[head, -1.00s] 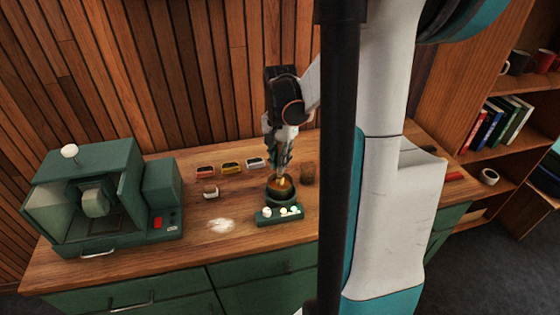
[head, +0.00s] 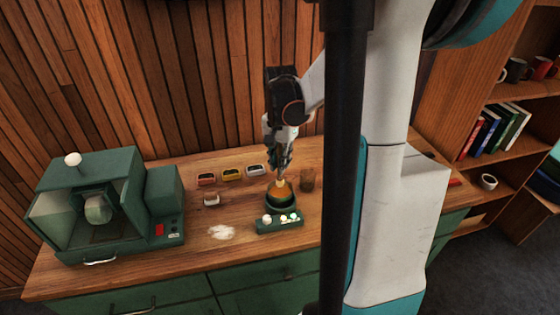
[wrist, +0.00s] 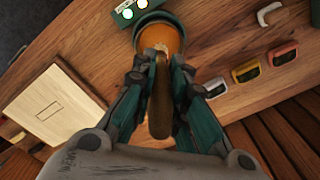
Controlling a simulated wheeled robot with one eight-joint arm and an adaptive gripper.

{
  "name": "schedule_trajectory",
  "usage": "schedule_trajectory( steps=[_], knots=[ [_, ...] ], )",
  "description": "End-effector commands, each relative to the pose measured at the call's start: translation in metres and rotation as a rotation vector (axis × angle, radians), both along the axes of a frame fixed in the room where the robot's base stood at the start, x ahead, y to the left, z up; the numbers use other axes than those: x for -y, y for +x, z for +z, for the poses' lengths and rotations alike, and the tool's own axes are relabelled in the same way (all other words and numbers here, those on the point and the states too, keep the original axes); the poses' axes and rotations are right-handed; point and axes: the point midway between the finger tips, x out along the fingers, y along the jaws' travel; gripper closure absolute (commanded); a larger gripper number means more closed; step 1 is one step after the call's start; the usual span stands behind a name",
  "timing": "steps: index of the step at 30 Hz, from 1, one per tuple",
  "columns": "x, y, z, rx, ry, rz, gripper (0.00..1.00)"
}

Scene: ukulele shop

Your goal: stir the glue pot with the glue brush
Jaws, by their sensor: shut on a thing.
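The glue pot (head: 282,207) is a round dark green pot with amber glue inside, standing on the wooden counter just behind a small green box with round lights. It also shows at the top of the wrist view (wrist: 139,27). My gripper (head: 283,168) points down over the pot. In the wrist view, my gripper (wrist: 160,75) is shut on the glue brush (wrist: 160,105), whose brown handle lies between the fingers. The brush's pale lower end (head: 281,183) is inside the pot's mouth, at the glue. How deep it reaches cannot be seen.
A brownish cup (head: 307,181) stands close right of the pot. The lit green box (head: 268,227) is in front. Three small coloured trays (head: 231,174) and a small white-fronted item (head: 211,199) lie left. A green machine (head: 110,205) fills the left end. A pale wooden box (wrist: 50,105) shows too.

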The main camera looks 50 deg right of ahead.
Motion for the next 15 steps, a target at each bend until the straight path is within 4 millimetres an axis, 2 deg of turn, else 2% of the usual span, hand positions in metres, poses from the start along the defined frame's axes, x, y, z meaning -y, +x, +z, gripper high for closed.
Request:
schedule_trajectory(
  steps=[8, 15],
  knots=[
    [0.000, 0.000, 0.001, 0.000, 0.000, 0.000, 1.00],
    [0.000, 0.000, 0.018, 0.000, 0.000, 0.000, 1.00]
  ],
)
